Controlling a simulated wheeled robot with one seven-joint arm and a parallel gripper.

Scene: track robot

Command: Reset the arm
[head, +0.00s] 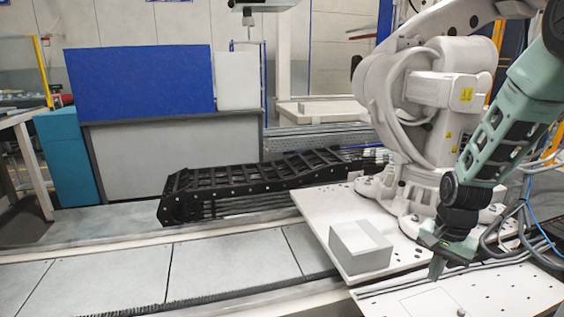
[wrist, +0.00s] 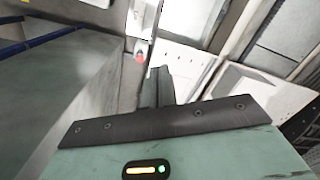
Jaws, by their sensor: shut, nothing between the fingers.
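My green-grey arm comes down from the upper right in the head view. My gripper (head: 436,272) points downward at its lower end, over the light-coloured plates at the lower right. Its fingers are together and hold nothing. The exact gap between the fingertips and the plate below is hard to tell. In the wrist view my gripper (wrist: 158,78) shows as dark closed fingers beyond a dark bar, with nothing between them.
A black cable chain (head: 255,180) lies along the track. The grey floor panels (head: 110,285) at the left are clear.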

